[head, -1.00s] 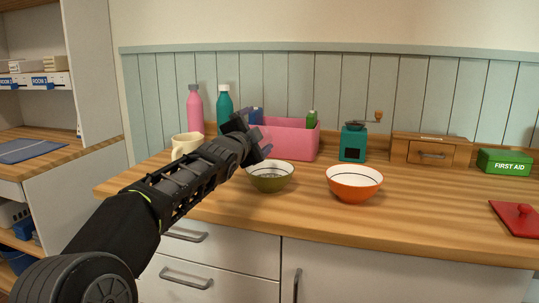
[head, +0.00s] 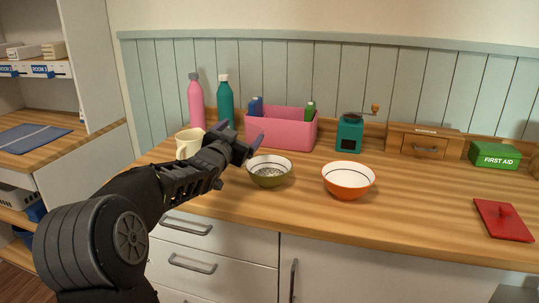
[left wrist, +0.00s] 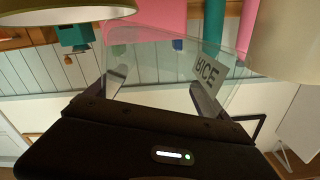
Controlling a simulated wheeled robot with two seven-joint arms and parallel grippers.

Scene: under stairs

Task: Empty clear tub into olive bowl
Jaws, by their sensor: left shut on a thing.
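The clear tub (left wrist: 165,70), labelled RICE, is between the fingers of my left gripper (left wrist: 160,95). I can see through the tub in the left wrist view and make out no contents. That view is upside down, with the counter at the top. The tub is hard to make out in the head view. There my left gripper (head: 243,147) is just behind and left of the olive bowl (head: 268,182), above the counter. The olive bowl stands upright with a greyish, speckled layer inside. Its rim side also shows in the left wrist view (left wrist: 60,10). My right gripper is out of view.
A cream mug (head: 186,145) stands close left of my gripper. A pink bin (head: 285,132), pink bottle (head: 195,105) and teal bottle (head: 224,100) are behind. An orange bowl (head: 348,184) stands right of the olive bowl. The front right counter is mostly clear, with a red lid (head: 503,220).

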